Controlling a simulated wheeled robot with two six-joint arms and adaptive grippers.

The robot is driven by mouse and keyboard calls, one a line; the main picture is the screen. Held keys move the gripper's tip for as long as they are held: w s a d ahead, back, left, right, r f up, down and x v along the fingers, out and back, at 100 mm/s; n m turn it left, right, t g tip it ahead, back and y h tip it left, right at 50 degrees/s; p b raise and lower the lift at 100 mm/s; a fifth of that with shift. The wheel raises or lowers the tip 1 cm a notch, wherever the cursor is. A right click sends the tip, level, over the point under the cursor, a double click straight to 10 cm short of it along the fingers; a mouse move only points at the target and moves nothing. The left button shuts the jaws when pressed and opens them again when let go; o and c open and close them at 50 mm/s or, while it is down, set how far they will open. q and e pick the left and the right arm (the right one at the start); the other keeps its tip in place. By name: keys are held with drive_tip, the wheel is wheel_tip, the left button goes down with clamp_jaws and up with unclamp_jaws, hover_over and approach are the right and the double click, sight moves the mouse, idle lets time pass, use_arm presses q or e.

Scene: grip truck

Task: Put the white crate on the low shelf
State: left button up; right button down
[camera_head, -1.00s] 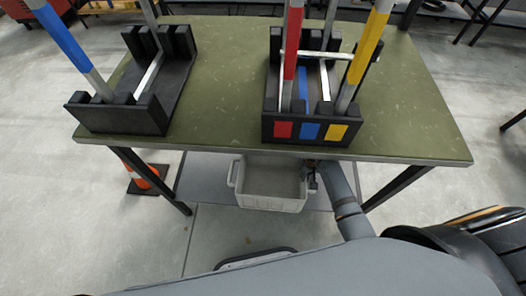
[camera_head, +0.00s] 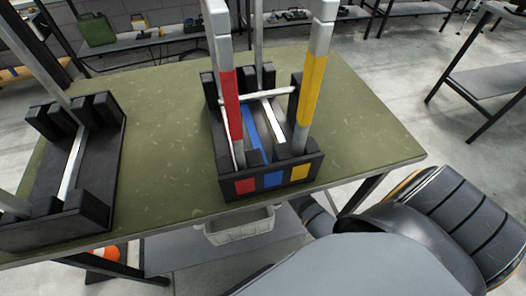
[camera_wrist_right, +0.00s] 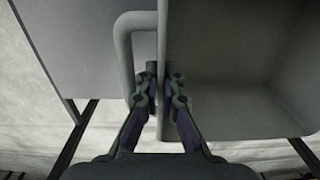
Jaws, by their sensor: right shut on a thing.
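The white crate (camera_head: 240,230), light grey in this light, shows in the head view below the table's front edge. The tabletop hides its back part. The low shelf (camera_head: 185,250) is the grey board under the table, and the crate appears over or at its front; I cannot tell whether they touch. In the right wrist view my right gripper (camera_wrist_right: 162,88) is shut on the crate's side wall beside its loop handle, and the open crate interior (camera_wrist_right: 240,75) lies to the right. My left gripper is not in view.
The green table (camera_head: 365,140) stands above the shelf and carries a black rack (camera_head: 270,178) with red, blue and yellow marks and rods. Another black rack (camera_head: 95,150) stands at the left. An orange cone (camera_head: 106,252) is on the floor by the left table leg.

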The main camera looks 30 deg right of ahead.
wheel_tip(320, 180, down, 4)
drive_tip(key=shift+f+b, duration=0.2)
drive_tip(key=shift+b, duration=0.5)
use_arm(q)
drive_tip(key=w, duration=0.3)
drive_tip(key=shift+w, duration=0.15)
use_arm(e)
drive_tip(key=shift+f, duration=0.35)
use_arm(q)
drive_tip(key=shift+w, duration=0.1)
use_arm(e)
drive_tip(key=c, duration=1.5)
unclamp_jaws()
drive_tip(key=shift+f, duration=0.15)
drive_tip(key=shift+r, duration=0.4)
wheel_tip(320, 180, up, 7)
drive_tip(key=p, duration=0.2)
drive_tip(key=shift+p, duration=0.3)
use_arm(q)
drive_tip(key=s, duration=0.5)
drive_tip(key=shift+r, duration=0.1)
